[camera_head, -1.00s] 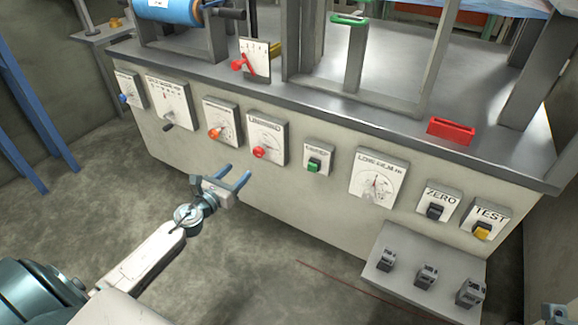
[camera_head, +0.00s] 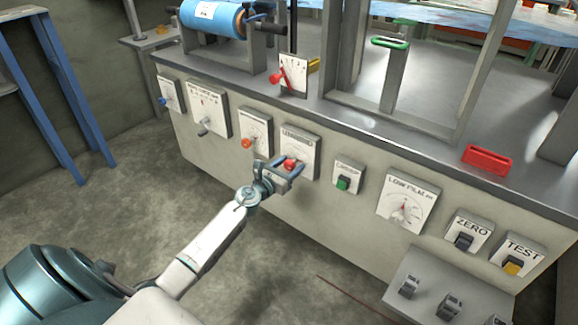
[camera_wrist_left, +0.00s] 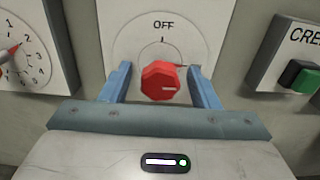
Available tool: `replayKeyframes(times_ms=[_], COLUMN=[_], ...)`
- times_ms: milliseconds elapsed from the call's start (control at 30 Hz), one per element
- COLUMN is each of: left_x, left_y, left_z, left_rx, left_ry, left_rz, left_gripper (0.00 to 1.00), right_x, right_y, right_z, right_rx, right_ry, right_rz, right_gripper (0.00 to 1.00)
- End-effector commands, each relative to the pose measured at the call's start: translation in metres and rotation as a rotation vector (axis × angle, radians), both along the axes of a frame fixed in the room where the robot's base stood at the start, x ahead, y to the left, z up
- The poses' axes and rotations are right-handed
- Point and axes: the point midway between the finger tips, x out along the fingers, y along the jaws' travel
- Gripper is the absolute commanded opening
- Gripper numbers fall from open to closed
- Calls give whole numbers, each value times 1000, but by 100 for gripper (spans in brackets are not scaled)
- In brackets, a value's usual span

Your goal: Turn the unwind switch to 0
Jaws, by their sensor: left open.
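The unwind switch is a red knob (camera_head: 290,165) on a white dial plate (camera_head: 301,140) on the front of the grey machine. In the left wrist view the red knob (camera_wrist_left: 160,78) sits below the word OFF, and its white mark points to the right. My left gripper (camera_head: 289,162) is open at the knob. In the left wrist view its two blue fingers (camera_wrist_left: 159,72) stand on either side of the knob, with small gaps visible on both sides. The lower part of the dial is hidden behind the knob and gripper.
An orange-knobbed dial (camera_head: 254,128) is just left, and a green button (camera_head: 343,183) is just right. The LOW FILM dial (camera_head: 406,202) and the ZERO switch (camera_head: 466,238) are farther right. The grey worktop edge (camera_head: 350,125) runs above the panel.

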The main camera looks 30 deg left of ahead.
Motion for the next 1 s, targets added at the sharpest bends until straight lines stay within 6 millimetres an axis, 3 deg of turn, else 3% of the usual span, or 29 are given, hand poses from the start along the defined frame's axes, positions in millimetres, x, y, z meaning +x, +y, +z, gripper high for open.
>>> replayKeyframes(times_ms=[233, 467, 767, 1000], left_x=[1, 0, 0, 0], left_y=[0, 0, 0, 0], left_z=[0, 0, 0, 1], left_rx=[0, 0, -30, -156], left_ry=[0, 0, 2, 11], left_rz=[0, 0, 0, 0], left_gripper=[55, 11, 11, 11], right_x=[0, 0, 0, -1], right_y=[0, 0, 0, 0], right_z=[0, 1, 2, 6], right_rx=[0, 0, 0, 0], right_ry=[0, -1, -3, -4], right_rz=[0, 0, 0, 0], right_gripper=[0, 0, 0, 0])
